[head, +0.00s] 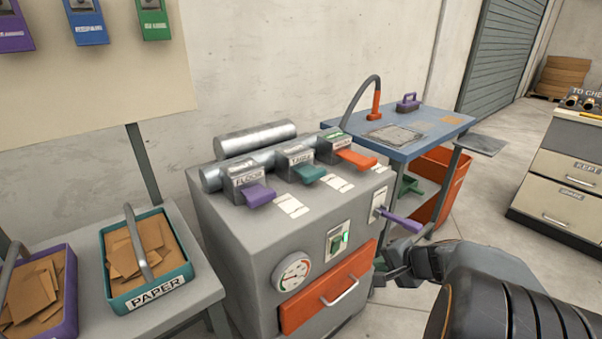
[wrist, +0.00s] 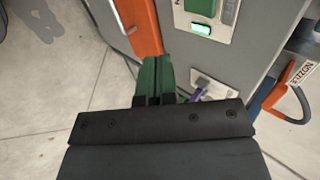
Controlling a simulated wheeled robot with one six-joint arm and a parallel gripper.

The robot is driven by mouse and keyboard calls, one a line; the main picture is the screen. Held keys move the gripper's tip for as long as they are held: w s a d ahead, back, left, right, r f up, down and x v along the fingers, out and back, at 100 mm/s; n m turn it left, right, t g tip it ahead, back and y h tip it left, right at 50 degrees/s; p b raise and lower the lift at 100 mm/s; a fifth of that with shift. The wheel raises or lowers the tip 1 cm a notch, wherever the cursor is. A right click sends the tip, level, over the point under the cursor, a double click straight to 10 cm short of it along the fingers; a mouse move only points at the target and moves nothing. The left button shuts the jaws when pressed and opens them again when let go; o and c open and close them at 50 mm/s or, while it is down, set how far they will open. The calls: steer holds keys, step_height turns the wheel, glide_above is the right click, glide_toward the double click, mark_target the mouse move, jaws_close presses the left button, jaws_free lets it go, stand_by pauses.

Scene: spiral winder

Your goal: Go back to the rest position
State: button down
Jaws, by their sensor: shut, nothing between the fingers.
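My gripper (head: 388,274) is in front of the grey winder machine (head: 225,260), low and close to its right front edge. It is shut and empty. In the wrist view my gripper (wrist: 157,80) shows as two dark green fingers side by side, with the machine's front behind them. The purple lever (head: 402,222) on the machine's right side points outward, above my gripper. The green switch (head: 336,242) has a lit green lamp, which also shows in the wrist view (wrist: 200,28). The orange drawer (head: 325,292) looks shut.
A blue table (head: 425,128) with an orange hose and a purple-handled tool stands behind, an orange bin (head: 445,185) under it. Trays of paper (head: 150,260) stand at left. Beige drawers (head: 570,165) stand at right. Open concrete floor (head: 495,205) lies between table and drawers.

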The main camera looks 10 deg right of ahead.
steer(key=s+a+r+n+g+h+p, duration=0.1)
steer(key=a+r+n+p, duration=0.3)
steer(key=r+p, duration=0.4)
steer(key=s+a+r+n+g+h+p, duration=0.1)
steer(key=s+a+r+n+g+p, duration=0.1)
steer(key=r+p, duration=0.7)
steer(key=s+a+r+n+g+h+p, duration=0.1)
steer(key=s+a+r+n+p, duration=0.2)
steer(key=a+r+n+p, duration=0.4)
step_height(320, 180, up, 6)
steer(key=shift+s+a+f+g+h+p, duration=0.35)
steer(key=shift+a+p, duration=0.35)
steer(key=shift+p, duration=0.5)
